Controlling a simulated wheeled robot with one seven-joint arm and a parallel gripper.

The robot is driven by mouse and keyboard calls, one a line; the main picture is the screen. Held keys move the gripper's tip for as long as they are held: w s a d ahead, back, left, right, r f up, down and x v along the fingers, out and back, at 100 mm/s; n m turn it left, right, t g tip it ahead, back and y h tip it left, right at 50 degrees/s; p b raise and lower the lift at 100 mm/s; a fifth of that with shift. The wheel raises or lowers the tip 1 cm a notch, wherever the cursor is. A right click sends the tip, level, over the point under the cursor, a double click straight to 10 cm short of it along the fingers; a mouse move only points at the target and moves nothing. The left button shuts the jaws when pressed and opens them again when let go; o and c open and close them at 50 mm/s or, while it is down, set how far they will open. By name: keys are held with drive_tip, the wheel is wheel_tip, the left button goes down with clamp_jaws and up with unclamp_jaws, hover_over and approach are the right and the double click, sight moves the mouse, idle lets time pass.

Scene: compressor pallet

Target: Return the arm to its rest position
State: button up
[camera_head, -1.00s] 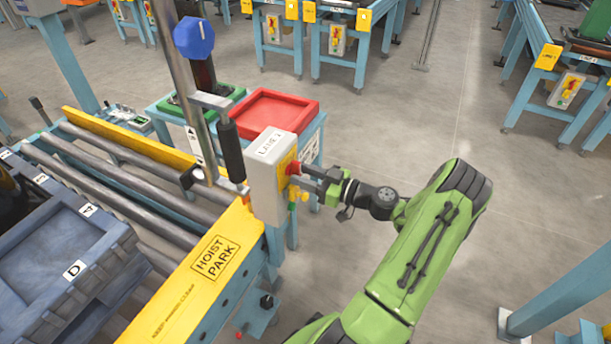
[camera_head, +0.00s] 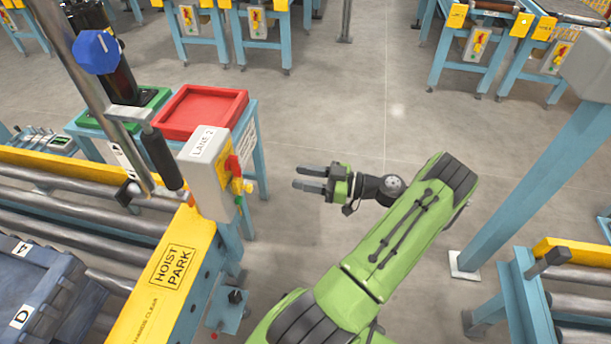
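My gripper (camera_head: 309,179) is at the end of my green arm, in the middle of the head view. Its two dark fingers point left, with a gap between them and nothing held. The fingers are apart from the grey LANE 2 control box (camera_head: 203,168), which stands to their left. The box carries a red part and a yellow part on its right face. My arm is bent, with its elbow to the right of the gripper.
A yellow HOIST PARK beam (camera_head: 160,285) and roller conveyor (camera_head: 60,205) lie at left. A red tray (camera_head: 203,112) sits on a stand behind the box. A blue post (camera_head: 530,185) and another conveyor (camera_head: 585,303) stand at right. Open floor surrounds the gripper.

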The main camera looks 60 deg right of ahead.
idle(0.4)
drive_tip(key=w+a+r+g+p, duration=0.3)
drive_tip(key=w+a+r+g, duration=0.3)
drive_tip(key=a, duration=0.4)
drive_tip(key=w+a+r+g+p, duration=0.35)
drive_tip(key=a+r+g, duration=0.35)
drive_tip(key=a, duration=0.4)
drive_tip(key=s+a+r+m+t+h+p, duration=0.1)
drive_tip(key=s+a+r+m+h+p, duration=0.3)
drive_tip(key=s+a+r, duration=0.6)
drive_tip(key=s+r+h+p, duration=0.1)
drive_tip(key=s+r+h, duration=0.1)
drive_tip(key=s+r, duration=0.1)
drive_tip(key=shift+s+a+r+t, duration=0.3)
drive_tip(key=shift+s+r, duration=0.05)
drive_tip(key=shift+r, duration=0.35)
drive_tip(key=shift+a, duration=0.1)
